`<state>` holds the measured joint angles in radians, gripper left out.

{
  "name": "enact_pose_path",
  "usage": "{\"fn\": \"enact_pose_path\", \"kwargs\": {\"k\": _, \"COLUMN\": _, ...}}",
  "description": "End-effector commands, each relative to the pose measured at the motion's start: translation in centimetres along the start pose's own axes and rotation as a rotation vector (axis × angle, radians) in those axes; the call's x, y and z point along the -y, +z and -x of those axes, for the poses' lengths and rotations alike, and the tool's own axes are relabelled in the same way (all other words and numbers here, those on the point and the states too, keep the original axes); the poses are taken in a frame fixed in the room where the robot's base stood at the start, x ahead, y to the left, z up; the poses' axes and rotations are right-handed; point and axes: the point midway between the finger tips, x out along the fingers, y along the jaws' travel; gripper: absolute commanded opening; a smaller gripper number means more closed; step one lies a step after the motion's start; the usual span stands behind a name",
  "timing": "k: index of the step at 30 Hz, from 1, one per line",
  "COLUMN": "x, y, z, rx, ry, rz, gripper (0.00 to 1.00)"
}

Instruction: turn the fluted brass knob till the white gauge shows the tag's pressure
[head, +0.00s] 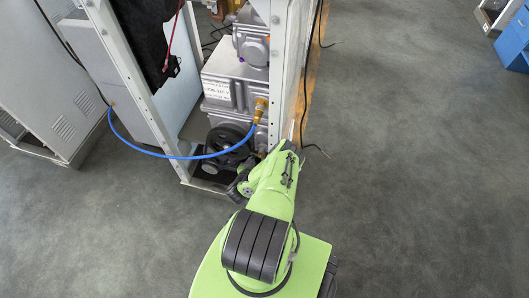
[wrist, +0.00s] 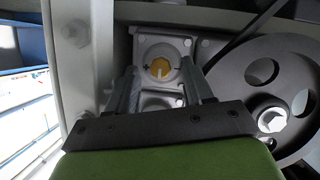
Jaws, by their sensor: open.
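In the wrist view my gripper (wrist: 159,78) is open, one finger on each side of a small round brass-yellow face (wrist: 158,68) with a pale mark in its lower half. This face sits in a grey square housing, beyond or between the fingertips; I cannot tell whether they touch it, or whether it is the fluted knob. In the head view my gripper (head: 240,187) is low at the frame's front, mostly hidden by my arm. A brass fitting (head: 260,109) joins a blue hose on the grey machine. A white printed label (head: 217,89) is mostly too small to read. I make out no white gauge.
A white frame post (head: 290,75) stands right of the machine (head: 230,80). The blue hose (head: 165,155) hangs across the frame's front. A dark spoked wheel (wrist: 285,95) is close on my gripper's right. Open grey floor (head: 430,170) lies to the right.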

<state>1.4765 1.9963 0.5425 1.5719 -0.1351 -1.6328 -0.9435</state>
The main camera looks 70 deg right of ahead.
Motion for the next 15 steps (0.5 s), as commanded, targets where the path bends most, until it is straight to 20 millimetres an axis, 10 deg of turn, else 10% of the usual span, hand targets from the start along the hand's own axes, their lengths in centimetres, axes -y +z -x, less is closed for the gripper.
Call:
{"fn": "enact_pose_path", "kwargs": {"k": 10, "x": 0.26, "y": 0.25, "z": 0.19, "rx": 0.001, "ry": 0.002, "rz": -0.001, "gripper": 0.51}}
{"fn": "enact_pose_path", "kwargs": {"k": 15, "x": 0.25, "y": 0.24, "z": 0.18, "rx": 0.001, "ry": 0.002, "rz": -0.001, "gripper": 0.28}}
